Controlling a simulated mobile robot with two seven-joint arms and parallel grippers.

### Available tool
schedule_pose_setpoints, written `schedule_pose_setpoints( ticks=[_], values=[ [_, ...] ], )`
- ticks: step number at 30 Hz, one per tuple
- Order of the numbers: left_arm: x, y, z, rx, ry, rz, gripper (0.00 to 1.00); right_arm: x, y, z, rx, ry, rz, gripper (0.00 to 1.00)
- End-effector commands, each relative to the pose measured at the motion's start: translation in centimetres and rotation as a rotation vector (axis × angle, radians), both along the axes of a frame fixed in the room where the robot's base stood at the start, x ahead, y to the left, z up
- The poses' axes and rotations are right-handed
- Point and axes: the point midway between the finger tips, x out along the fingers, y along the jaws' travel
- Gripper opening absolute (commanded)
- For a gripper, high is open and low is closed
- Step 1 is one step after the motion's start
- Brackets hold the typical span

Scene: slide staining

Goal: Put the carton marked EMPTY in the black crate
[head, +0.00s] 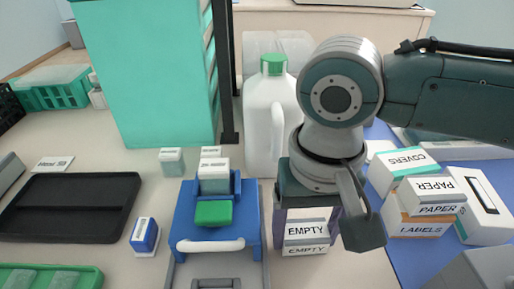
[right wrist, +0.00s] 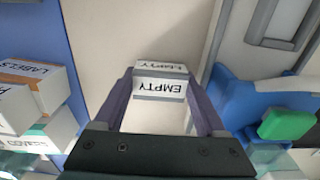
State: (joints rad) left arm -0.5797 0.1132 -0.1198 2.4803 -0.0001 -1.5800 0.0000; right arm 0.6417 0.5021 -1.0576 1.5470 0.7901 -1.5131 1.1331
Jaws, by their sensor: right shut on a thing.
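The white carton marked EMPTY (head: 305,230) is at the front middle of the table in the head view, with grey bands and its lettering on two faces. My right gripper (head: 307,215) comes down over it and is shut on it. In the right wrist view the carton (right wrist: 160,88) sits between the two purplish fingers (right wrist: 162,98). I cannot tell whether its bottom touches the table. A black open-mesh crate (head: 9,106) shows partly at the far left edge, cut off by the frame. My left gripper is not in view.
A blue stand (head: 183,222) is just left of the carton, a white jug (head: 268,125) behind it. Cartons marked PAPER (head: 432,190), LABELS (head: 420,230) and COVERS (head: 405,160) stand right. A black tray (head: 70,205), teal block (head: 145,75) and green crate (head: 55,95) lie left.

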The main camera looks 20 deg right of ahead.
Motion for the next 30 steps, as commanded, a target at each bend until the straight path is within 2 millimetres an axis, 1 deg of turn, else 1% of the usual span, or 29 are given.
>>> schedule_pose_setpoints(
  ticks=[1,11,12,15,22,24,26,29,30],
  values=[
    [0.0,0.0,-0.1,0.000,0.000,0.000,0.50,0.0,0.0,-0.3,0.000,0.000,0.000,0.23],
    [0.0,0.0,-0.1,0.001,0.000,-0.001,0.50,0.0,0.0,-0.5,0.001,0.000,0.001,0.23],
    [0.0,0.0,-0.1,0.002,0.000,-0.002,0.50,0.0,0.1,-0.5,0.002,-0.002,0.001,0.75],
    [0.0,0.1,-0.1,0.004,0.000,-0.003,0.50,0.0,0.1,-0.5,0.002,-0.002,0.001,0.86],
    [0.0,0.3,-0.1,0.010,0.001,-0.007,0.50,0.0,0.0,-0.5,0.001,-0.001,0.001,0.86],
    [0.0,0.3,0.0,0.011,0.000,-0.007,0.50,0.1,0.0,-0.2,0.000,-0.002,0.000,0.86],
    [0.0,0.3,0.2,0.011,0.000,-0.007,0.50,0.0,0.0,0.4,0.001,-0.001,0.000,0.86],
    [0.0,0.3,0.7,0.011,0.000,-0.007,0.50,0.1,0.1,2.1,0.004,-0.002,0.000,0.86],
    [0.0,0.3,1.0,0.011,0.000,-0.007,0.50,0.1,0.1,3.0,0.003,-0.003,0.002,0.86]
  ],
)
